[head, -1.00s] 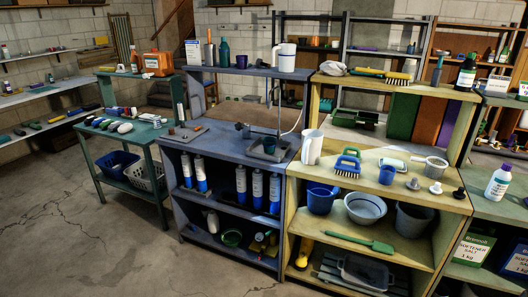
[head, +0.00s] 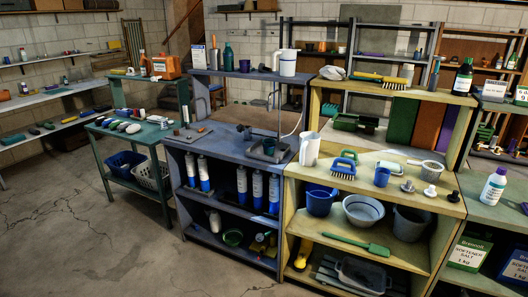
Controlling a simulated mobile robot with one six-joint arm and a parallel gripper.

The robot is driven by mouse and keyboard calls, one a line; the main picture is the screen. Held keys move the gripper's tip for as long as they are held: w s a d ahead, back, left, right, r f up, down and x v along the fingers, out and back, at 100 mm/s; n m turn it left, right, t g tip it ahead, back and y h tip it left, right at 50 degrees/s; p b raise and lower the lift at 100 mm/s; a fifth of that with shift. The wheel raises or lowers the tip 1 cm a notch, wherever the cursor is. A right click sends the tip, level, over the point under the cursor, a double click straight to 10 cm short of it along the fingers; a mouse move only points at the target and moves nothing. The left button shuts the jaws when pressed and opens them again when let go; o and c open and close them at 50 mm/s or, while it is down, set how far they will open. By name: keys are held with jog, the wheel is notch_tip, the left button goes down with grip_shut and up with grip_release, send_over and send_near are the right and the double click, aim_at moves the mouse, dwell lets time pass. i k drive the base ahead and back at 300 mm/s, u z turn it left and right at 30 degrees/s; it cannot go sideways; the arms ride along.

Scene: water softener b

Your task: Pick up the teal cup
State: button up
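I cannot make out a clearly teal cup in the head view. A small dark purplish cup (head: 244,66) stands on the upper ledge of the blue-grey bench, right of a teal bottle (head: 228,57). My gripper is out of view.
A tap and basin (head: 269,148) are on the blue-grey bench. A green table (head: 165,135) stands at left. The concrete floor (head: 75,220) in front is clear.

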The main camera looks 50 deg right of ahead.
aim_at(268, 147)
jog(key=z, duration=0.1)
jog(key=i, duration=0.95)
jog(key=u, duration=0.05)
